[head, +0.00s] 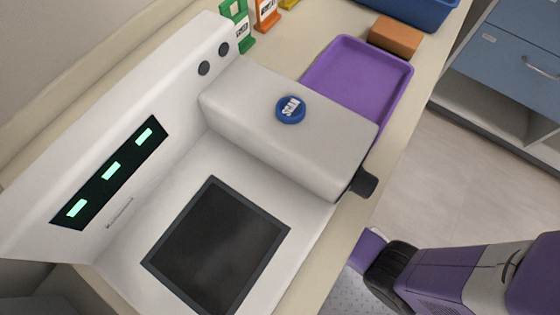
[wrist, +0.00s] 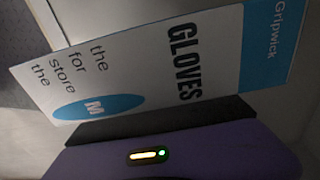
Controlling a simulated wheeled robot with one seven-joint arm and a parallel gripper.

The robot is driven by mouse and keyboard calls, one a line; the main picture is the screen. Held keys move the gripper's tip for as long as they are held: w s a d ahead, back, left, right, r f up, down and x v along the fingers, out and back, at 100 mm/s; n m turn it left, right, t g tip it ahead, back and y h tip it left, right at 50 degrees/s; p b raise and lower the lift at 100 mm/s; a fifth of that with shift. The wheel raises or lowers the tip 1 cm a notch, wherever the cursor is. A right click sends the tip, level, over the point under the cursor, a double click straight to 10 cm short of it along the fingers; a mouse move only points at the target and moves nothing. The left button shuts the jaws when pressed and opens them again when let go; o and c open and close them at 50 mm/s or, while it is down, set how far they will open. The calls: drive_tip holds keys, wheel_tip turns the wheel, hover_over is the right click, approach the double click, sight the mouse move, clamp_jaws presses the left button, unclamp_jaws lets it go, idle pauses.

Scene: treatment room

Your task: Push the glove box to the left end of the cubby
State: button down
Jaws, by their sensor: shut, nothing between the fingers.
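The glove box (wrist: 215,60) fills much of the wrist view. It is white with blue parts, reads "GLOVES" and "Gripwick", and lies slanted across the picture. My gripper (wrist: 160,120) is at the bottom of the wrist view, its dark fingers shut with nothing between them. The fingers are right along the box's lower edge in the picture; whether they touch it I cannot tell. The dim grey surfaces around the box seem to be the cubby (wrist: 20,35); its left end cannot be made out. Neither box nor gripper shows in the head view.
The head view shows a counter (head: 415,85) with a white scanner machine (head: 290,125), a purple tray (head: 350,75), a brown block (head: 395,36) and a blue bin (head: 420,10). Blue drawers (head: 510,50) stand over an open shelf at right. My arm is at lower right.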

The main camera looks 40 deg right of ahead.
drive_tip(key=s+a, duration=0.2)
drive_tip(key=a, duration=0.4)
drive_tip(key=s+a+p, duration=0.1)
drive_tip(key=s+a, duration=0.1)
drive_tip(key=a, duration=0.5)
drive_tip(key=s+a+p, duration=0.1)
drive_tip(key=s+a, duration=0.1)
drive_tip(key=a, duration=0.4)
drive_tip(key=shift+s+a, duration=0.2)
drive_tip(key=shift+a, duration=0.1)
